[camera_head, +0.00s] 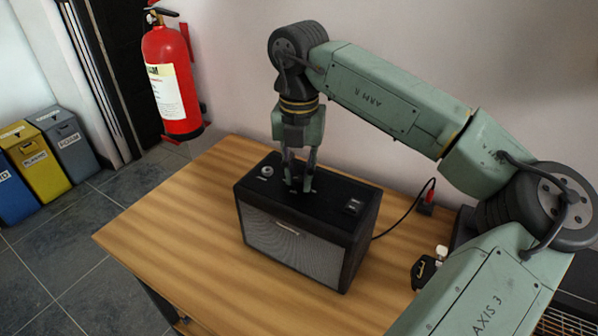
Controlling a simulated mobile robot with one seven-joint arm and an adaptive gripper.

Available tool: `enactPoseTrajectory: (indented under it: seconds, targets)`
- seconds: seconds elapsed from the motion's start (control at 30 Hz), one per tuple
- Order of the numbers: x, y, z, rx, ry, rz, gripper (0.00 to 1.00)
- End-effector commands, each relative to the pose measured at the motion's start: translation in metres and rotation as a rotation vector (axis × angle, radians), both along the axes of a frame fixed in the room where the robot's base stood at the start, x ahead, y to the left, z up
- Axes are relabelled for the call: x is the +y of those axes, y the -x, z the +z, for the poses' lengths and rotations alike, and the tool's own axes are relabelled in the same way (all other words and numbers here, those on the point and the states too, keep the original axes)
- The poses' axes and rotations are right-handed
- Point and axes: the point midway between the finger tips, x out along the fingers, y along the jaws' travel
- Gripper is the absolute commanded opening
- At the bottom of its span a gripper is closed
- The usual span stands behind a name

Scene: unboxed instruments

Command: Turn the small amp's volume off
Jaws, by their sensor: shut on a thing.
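The small amp (300,250) is a black box with a grey grille. It stands upright on the wooden table. My gripper (300,188) points down onto the amp's black top panel, near its middle. Its fingers are shut on a small knob on that panel. The fingers mostly hide this knob, and its marking and setting cannot be read. A round silvery knob or socket (267,172) shows on the panel, left of my gripper. A dark switch block (353,207) sits at the panel's right end.
The table (170,235) is clear left of the amp. A black cable (405,213) runs from behind the amp to a red-and-black plug (429,196). A small dark object (424,271) lies right, near my arm. A fire extinguisher (172,85) hangs behind, left.

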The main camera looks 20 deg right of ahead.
Motion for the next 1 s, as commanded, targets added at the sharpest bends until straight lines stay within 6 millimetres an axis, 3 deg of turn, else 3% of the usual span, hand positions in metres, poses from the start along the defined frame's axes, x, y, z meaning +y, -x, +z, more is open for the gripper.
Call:
enactPoseTrajectory:
  seconds: [0.37, 1.0]
  targets:
    - [-0.0007, -0.0001, -0.0022, -0.001, 0.003, 0.161, 0.00]
    - [-0.0005, -0.0001, -0.0010, 0.000, 0.001, 0.756, 0.00]
